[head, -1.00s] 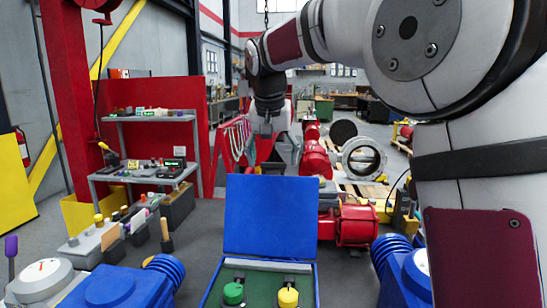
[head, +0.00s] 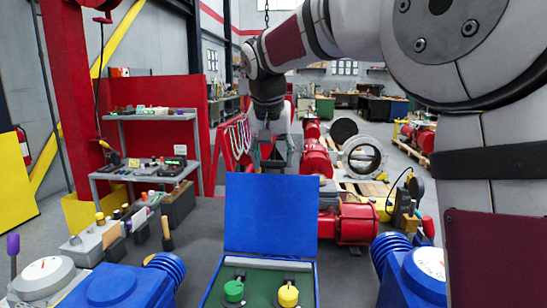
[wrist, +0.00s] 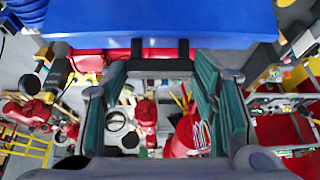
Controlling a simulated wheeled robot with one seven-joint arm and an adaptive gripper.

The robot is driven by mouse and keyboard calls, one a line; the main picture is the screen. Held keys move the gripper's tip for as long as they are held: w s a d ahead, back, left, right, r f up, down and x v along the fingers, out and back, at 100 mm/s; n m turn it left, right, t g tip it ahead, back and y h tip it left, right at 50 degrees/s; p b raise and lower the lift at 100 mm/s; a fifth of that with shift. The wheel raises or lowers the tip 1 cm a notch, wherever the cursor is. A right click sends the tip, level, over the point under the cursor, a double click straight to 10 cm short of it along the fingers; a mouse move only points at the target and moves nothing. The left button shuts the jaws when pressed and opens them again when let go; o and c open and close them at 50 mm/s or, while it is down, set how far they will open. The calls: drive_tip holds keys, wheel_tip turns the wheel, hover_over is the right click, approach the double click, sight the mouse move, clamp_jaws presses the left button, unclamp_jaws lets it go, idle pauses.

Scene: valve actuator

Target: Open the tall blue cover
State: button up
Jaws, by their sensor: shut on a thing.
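The tall blue cover (head: 270,215) stands upright at the back of its box, whose green panel carries a green knob (head: 234,291) and a yellow knob (head: 288,296). My gripper (head: 272,152) is just beyond the cover's top edge in the head view. In the wrist view the blue cover (wrist: 160,20) crosses the top, with a dark handle bar (wrist: 160,66) on two short posts. The teal finger pads of my gripper (wrist: 161,80) stand at the two ends of this bar, shut on it. The cover hides the handle in the head view.
Blue valve actuators stand close on both sides of the box, at left (head: 110,287) and right (head: 415,275). A grey shelf (head: 150,150) with tools is at the left. Red machinery (head: 356,224) lies behind at the right.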

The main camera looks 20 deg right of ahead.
drive_tip(key=shift+t, duration=0.4)
drive_tip(key=s, duration=0.1)
drive_tip(key=s+a, duration=0.1)
drive_tip(key=s+r+p, duration=0.1)
drive_tip(key=s, duration=0.1)
drive_tip(key=shift+s+a+r, duration=0.1)
drive_tip(key=shift+a, duration=0.25)
drive_tip(key=o, duration=1.7)
drive_tip(key=v, duration=1.2)
drive_tip(key=shift+a, duration=0.15)
